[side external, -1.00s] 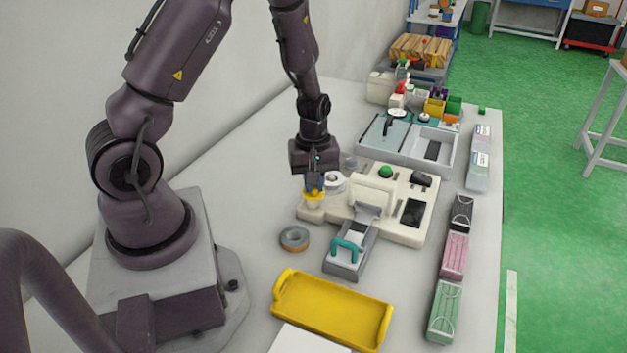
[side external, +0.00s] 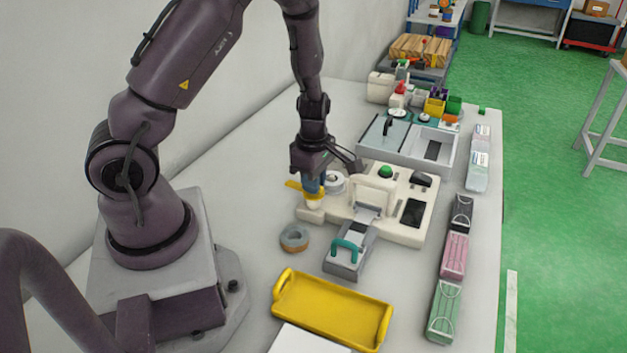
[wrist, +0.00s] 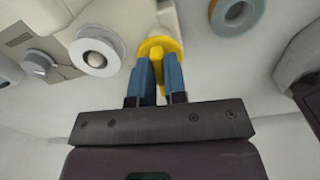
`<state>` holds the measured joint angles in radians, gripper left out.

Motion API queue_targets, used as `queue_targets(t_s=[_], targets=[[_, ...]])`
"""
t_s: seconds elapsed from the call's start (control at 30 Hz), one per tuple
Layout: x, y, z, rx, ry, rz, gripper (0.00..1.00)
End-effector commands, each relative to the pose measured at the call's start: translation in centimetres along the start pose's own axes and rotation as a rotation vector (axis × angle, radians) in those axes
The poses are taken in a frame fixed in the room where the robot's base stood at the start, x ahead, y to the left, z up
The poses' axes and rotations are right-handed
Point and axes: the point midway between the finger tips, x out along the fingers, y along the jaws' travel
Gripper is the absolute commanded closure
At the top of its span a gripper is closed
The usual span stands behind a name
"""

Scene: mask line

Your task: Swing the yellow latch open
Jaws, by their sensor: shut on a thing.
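The yellow latch (side external: 293,184) sits on a white post at the left end of the cream machine (side external: 405,232). Its bar sticks out to the left in the side view. My gripper (side external: 315,188) points down over it, with its blue fingers shut on the latch. In the wrist view, the yellow latch (wrist: 157,50) shows between the two blue fingertips of my gripper (wrist: 156,68), with its round yellow base behind them. The fingers hide part of the latch in the side view.
A white roll (side external: 335,183) stands close to my gripper on the machine. A grey tape ring (side external: 294,238) lies on the table in front. A yellow tray (side external: 333,312) and a grey sliding drawer with a teal handle (side external: 345,262) are nearer. Bare table lies left of the machine.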

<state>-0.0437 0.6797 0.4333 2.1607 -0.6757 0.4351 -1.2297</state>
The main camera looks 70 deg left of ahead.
Motion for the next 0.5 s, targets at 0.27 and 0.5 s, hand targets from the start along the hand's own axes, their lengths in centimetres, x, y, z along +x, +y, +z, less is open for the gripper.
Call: queue_targets(t_s=[0.27, 0.5], targets=[[-0.12, 0.00, 0.05, -0.100, -0.002, -0.001, 1.00], [-0.12, 0.01, 0.02, -0.126, -0.003, -0.001, 1.00]])
